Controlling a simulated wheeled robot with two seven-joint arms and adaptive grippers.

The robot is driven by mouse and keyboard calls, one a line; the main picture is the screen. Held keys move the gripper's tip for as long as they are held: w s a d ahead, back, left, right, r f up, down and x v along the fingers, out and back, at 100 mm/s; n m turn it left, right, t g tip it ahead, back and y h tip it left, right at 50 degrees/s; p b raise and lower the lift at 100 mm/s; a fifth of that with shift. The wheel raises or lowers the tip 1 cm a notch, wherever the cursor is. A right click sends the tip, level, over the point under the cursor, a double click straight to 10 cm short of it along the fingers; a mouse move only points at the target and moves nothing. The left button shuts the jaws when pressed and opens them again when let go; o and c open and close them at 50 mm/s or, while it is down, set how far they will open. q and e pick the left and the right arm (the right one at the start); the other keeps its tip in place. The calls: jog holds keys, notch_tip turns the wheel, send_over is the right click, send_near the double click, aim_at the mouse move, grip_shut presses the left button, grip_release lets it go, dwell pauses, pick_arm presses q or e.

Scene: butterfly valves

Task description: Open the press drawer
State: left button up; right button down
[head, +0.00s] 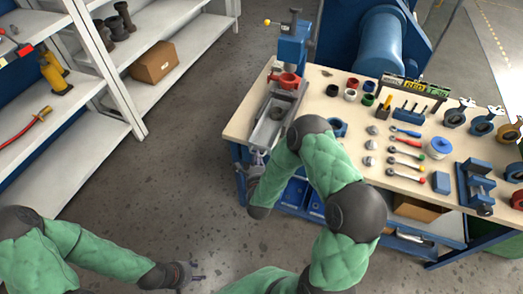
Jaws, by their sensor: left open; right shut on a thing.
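The blue press (291,48), with a red part under its head, stands at the back left corner of the workbench. Its grey metal drawer (268,130) runs from below the red part toward the bench's front edge. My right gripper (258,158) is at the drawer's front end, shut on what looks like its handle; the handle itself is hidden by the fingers. My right forearm covers part of the bench's front edge beside the drawer. My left gripper (197,278) is open and empty, low over the floor at the bottom of the view.
The workbench (322,80) holds colored rings, screwdriver-like tools, a blue vise (474,188) and several butterfly valves (483,126) to the right. White shelves (85,135) with a cardboard box (154,62) stand at the left. The floor between shelves and bench is clear.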

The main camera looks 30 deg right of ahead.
jog(key=shift+s+a, duration=0.45)
jog(key=shift+a, duration=0.05)
jog(key=c, duration=1.5)
grip_release()
jog(key=v, duration=1.2)
jog(key=shift+w+a, duration=0.1)
